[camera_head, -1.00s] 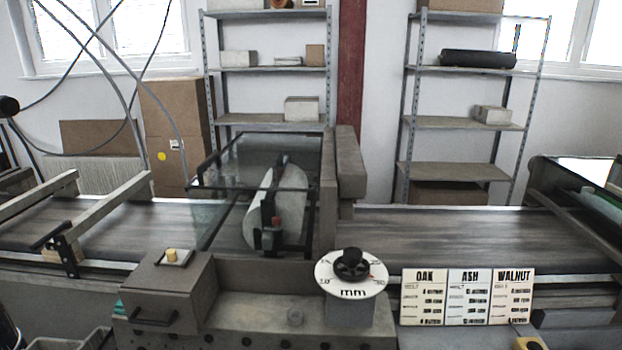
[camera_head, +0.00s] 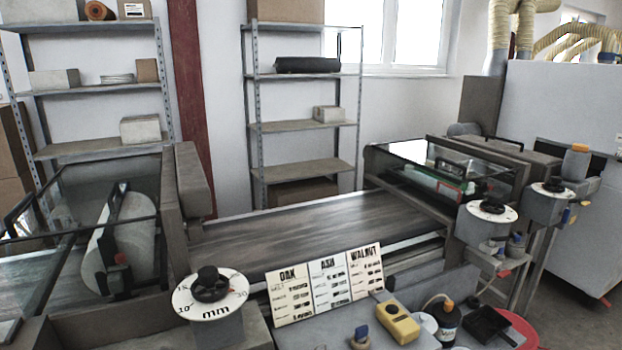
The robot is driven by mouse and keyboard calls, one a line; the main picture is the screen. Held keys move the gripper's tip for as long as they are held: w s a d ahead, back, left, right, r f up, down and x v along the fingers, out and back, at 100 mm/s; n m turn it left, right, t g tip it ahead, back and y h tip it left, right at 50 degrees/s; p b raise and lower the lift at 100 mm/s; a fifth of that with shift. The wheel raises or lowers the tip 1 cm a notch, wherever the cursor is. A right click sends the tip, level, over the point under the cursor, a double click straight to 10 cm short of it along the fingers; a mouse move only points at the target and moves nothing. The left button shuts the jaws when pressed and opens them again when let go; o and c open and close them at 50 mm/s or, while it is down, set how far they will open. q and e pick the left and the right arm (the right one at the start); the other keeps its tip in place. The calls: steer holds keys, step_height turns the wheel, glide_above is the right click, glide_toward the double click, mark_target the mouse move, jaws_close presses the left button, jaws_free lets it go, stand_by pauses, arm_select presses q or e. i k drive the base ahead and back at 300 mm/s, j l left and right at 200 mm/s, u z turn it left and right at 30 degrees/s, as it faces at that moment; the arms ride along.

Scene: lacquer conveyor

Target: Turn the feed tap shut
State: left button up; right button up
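Neither of my grippers is in view. No part is clearly recognisable as the feed tap. At the right, a machine carries a white round dial with a black knob (camera_head: 492,208) and a second such dial (camera_head: 553,189). Small fittings with red parts (camera_head: 503,273) hang below the nearer dial; they are too small to tell whether one is a tap or how it is turned. A larger dial marked mm (camera_head: 210,292), with a black knob, stands at the front left.
A conveyor belt (camera_head: 310,228) runs between the glass-covered left machine and the right one. OAK, ASH and WALNUT cards (camera_head: 326,284) stand in front. A yellow device (camera_head: 397,320), a dark bottle (camera_head: 447,322) and a black tray (camera_head: 490,326) crowd the front right.

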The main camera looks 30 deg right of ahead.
mark_target(565, 216)
steer(key=l+z, duration=0.1)
steer(key=z, duration=0.8)
steer(key=i+l+z, duration=0.25)
steer(key=l+z, duration=0.15)
steer(key=i+l+z, duration=0.55)
steer(key=z, duration=0.2)
